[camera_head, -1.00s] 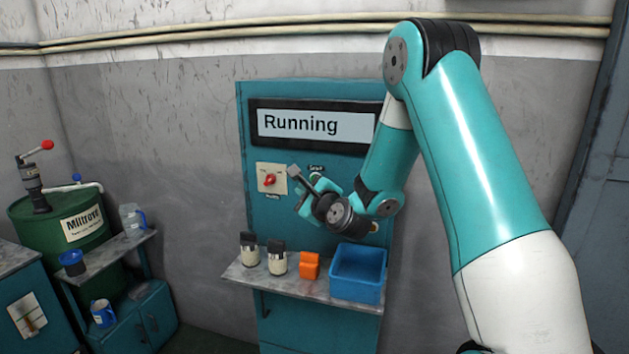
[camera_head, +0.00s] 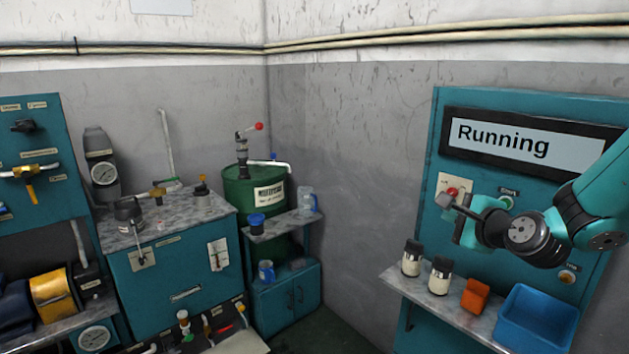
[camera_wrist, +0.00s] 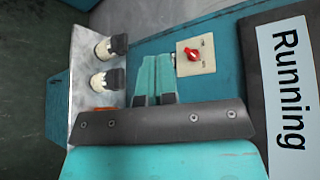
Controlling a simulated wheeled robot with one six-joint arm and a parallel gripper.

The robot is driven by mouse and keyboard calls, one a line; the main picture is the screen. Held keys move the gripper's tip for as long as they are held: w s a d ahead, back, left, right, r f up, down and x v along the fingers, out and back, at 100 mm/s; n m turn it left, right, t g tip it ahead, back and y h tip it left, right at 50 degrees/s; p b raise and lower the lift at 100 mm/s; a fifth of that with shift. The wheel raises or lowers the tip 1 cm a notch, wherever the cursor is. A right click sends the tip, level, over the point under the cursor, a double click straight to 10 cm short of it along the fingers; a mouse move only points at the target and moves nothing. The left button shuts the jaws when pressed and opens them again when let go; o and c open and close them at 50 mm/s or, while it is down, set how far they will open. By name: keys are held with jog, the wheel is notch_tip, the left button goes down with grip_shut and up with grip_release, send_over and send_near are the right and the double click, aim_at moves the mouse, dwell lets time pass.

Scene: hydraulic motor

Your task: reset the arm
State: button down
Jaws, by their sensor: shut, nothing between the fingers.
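My gripper (camera_head: 462,217) is in front of the teal control panel (camera_head: 436,140) at the right of the head view. Its fingers are together and empty; they also show side by side in the wrist view (camera_wrist: 154,78). The display (camera_head: 530,145) on the panel reads "Running", and it shows sideways in the wrist view (camera_wrist: 287,85). A red rotary switch on a beige plate (camera_wrist: 195,56) is just beyond the fingertips in the wrist view. In the head view the switch (camera_head: 453,191) is partly covered by my gripper.
Two dark-capped jars (camera_head: 412,258), an orange block (camera_head: 475,296) and a blue bin (camera_head: 537,318) stand on the panel's shelf below my arm. To the left are a green barrel (camera_head: 240,185), a small stand with jugs (camera_head: 285,227) and a teal hydraulic bench (camera_head: 170,270).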

jog(key=s+a+n+g+y, duration=0.45)
jog(key=s+a+n, duration=0.4)
jog(key=a, duration=0.25)
jog(key=s+a+n+g+h+b, duration=0.1)
jog(key=s+a+n+g+h, duration=0.2)
jog(key=s+n+g, duration=0.7)
jog(key=s+a+n, duration=0.1)
jog(key=s+n, duration=0.7)
jog(key=s, duration=0.6)
jog(key=shift+s+a+n, duration=0.1)
jog(key=shift+n, duration=0.15)
